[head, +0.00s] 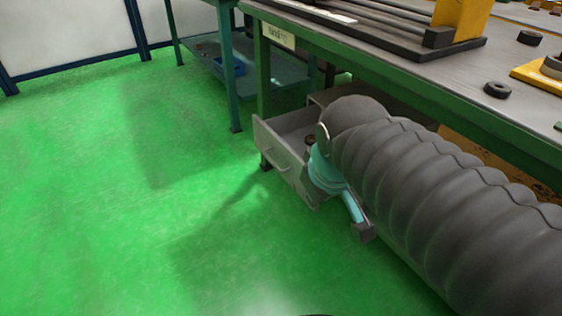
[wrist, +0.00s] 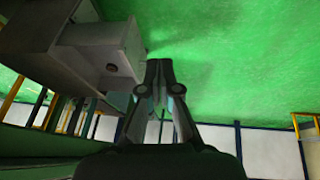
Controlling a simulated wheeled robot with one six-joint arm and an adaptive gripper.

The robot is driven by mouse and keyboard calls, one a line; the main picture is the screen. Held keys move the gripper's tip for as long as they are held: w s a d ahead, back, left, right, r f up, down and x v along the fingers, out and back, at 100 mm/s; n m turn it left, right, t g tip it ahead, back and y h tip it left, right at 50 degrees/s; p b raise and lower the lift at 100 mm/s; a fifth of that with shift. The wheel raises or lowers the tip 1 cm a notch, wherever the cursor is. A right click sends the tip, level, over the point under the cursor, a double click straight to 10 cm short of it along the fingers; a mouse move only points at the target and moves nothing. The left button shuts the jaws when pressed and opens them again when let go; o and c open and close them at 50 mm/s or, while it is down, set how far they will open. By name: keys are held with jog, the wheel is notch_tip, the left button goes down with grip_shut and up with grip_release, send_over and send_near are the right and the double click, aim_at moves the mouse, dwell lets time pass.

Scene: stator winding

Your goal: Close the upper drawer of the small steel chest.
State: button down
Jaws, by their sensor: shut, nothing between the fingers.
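The upper drawer (head: 281,152) of the small steel chest is pulled out under the bench in the head view. Its grey front panel has a bar handle and faces the open floor. The drawer (wrist: 92,48) also shows at upper left in the wrist view, jutting out from the chest body (wrist: 28,28). My gripper (wrist: 160,66) is shut and empty, with its fingertips close to the drawer's front end in that picture; I cannot tell whether they touch.
A green-framed workbench (head: 400,70) stands over the chest, its leg just behind the drawer. Black rings (head: 497,90) and fixtures lie on the bench top. A second table with a lower shelf (head: 265,75) holding a blue bin (head: 232,66) stands behind. The green floor (head: 110,200) at left is clear.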

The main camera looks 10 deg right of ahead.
jog(key=w+a+f+n+g+h+b, duration=0.1)
jog(key=w+n+g+h+b, duration=0.15)
jog(key=w+n, duration=0.9)
jog(key=n+h+b, duration=0.1)
jog(key=n+b, duration=0.1)
jog(key=n, duration=0.5)
send_near(296, 161)
jog(key=s+a+r, duration=0.2)
jog(key=s+a, duration=0.2)
jog(key=a, duration=0.1)
jog(key=shift+g, duration=0.45)
jog(key=shift+w+d+f+b, duration=0.45)
jog(key=shift+d+f, duration=0.7)
jog(key=shift+f, duration=0.25)
jog(key=shift+w+d+f+b, duration=0.45)
jog(key=shift+d+f, duration=0.75)
jog(key=shift+f, duration=0.25)
jog(key=shift+w+d+f+b, duration=0.35)
jog(key=shift+w+d+f, duration=0.15)
jog(key=shift+d+f, duration=0.8)
